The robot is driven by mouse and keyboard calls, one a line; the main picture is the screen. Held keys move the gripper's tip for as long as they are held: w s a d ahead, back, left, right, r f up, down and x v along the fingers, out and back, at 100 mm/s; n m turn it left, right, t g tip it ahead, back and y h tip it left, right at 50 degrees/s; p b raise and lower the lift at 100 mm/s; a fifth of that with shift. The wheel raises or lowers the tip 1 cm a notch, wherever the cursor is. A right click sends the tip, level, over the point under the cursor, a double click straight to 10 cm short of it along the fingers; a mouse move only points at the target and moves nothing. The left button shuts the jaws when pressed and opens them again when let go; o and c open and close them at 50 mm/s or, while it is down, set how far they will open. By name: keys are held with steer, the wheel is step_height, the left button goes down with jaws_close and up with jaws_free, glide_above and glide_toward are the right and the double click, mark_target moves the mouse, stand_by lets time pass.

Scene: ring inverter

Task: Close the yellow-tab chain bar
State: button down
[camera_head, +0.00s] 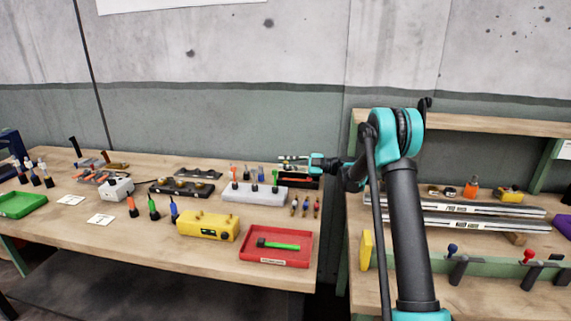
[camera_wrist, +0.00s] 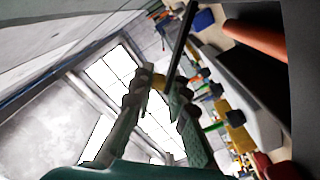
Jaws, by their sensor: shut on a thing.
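My gripper (camera_head: 293,161) reaches left over the back right of the left bench, by a dark block with an orange-red top (camera_head: 300,179). In the wrist view my gripper (camera_wrist: 160,92) has its two fingers around a small yellow tab (camera_wrist: 158,82). A thin dark bar (camera_wrist: 182,40) runs up and right from the tab and looks joined to it. The fingers hide part of the tab. In the head view the bar and tab are too small to tell apart from the gripper.
A large orange rod (camera_wrist: 255,40) is close on the right of the wrist view. A grey tool holder (camera_head: 255,193), red tray (camera_head: 276,259) and yellow box (camera_head: 207,225) stand on the left bench. The right bench holds metal rails (camera_head: 460,224).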

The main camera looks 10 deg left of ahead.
steer(key=shift+d, duration=0.1)
steer(key=c, duration=1.6)
jaws_free()
steer(key=shift+o, duration=0.2)
steer(key=d, duration=1.2)
steer(key=shift+s, duration=0.2)
steer(key=shift+c, duration=0.3)
